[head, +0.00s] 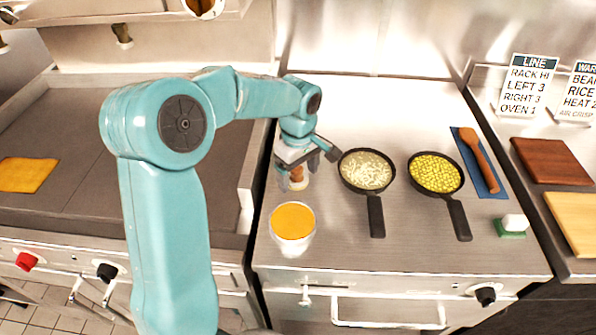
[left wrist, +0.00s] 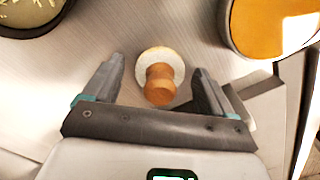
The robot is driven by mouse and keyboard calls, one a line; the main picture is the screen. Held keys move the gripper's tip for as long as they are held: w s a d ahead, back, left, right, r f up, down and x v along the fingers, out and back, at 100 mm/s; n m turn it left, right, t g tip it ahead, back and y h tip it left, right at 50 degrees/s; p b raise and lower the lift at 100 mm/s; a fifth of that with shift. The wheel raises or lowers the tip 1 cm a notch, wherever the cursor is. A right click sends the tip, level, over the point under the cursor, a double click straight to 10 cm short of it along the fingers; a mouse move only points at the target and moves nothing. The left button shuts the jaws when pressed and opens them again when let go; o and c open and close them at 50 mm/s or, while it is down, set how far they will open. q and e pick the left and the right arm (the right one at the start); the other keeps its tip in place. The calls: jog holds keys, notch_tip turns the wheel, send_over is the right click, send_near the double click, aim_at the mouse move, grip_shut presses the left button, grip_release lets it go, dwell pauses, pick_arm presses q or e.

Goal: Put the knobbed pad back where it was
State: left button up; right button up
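The knobbed pad, a round whitish pad with a brown wooden knob (left wrist: 159,90), stands on the steel counter. It also shows in the head view (head: 297,176), partly hidden by my left gripper (head: 307,166). My left gripper is open, one finger on each side of the knob in the left wrist view, with gaps visible on both sides. I cannot tell how far the fingertips are above the counter. My right gripper is in neither view.
A tub of orange contents (head: 293,222) stands close in front of the pad. Two black pans, one with pale shreds (head: 366,170) and one with yellow pieces (head: 436,173), stand to the right. Further right are a wooden spoon (head: 479,159) on a blue mat and a green-and-white block (head: 512,226).

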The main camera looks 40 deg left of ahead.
aim_at(298, 169)
pick_arm(q)
jog(key=shift+r, duration=0.1)
notch_tip(298, 169, up, 12)
jog(key=p, duration=0.1)
jog(key=shift+r, duration=0.15)
dwell(0.5)
jog(key=shift+s, duration=0.1)
